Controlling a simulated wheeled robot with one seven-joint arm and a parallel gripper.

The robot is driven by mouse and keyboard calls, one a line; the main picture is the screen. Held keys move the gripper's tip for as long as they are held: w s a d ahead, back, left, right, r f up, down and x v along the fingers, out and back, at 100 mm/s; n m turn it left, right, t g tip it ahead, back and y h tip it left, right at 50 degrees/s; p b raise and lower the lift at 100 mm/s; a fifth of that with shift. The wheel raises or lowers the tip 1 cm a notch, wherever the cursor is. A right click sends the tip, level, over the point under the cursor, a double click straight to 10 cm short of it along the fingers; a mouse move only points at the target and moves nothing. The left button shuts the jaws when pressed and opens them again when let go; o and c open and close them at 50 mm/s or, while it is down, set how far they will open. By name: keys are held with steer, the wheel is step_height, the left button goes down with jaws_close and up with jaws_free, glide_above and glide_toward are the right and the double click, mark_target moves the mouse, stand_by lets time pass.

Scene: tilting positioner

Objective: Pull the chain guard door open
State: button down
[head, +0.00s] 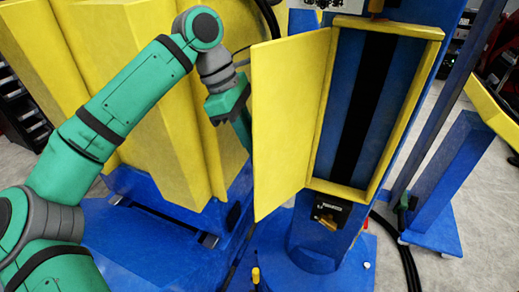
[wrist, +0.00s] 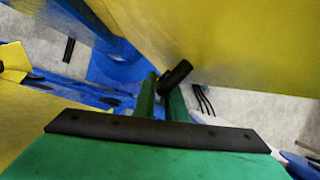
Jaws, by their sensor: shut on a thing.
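The yellow chain guard door (head: 290,120) stands swung open to the left of its yellow frame (head: 391,30). The frame's inside shows blue with a black vertical strip (head: 362,100). My gripper (head: 243,132) is at the door's free left edge, and its fingertips are partly hidden behind the door. In the wrist view, the green fingers (wrist: 161,92) are shut on a black bar-like handle (wrist: 177,75) beside the yellow door panel (wrist: 240,45). The handle is hidden in the head view.
Large yellow panels (head: 140,90) stand close behind and left of my arm, above a blue base (head: 150,240). A blue post (head: 450,170) stands to the right. Black cables (head: 408,265) run along the floor.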

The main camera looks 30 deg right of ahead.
steer(key=shift+w, duration=0.35)
steer(key=c, duration=1.8)
jaws_free()
steer(key=v, duration=1)
steer(key=shift+w+r, duration=0.2)
steer(key=shift+r, duration=0.2)
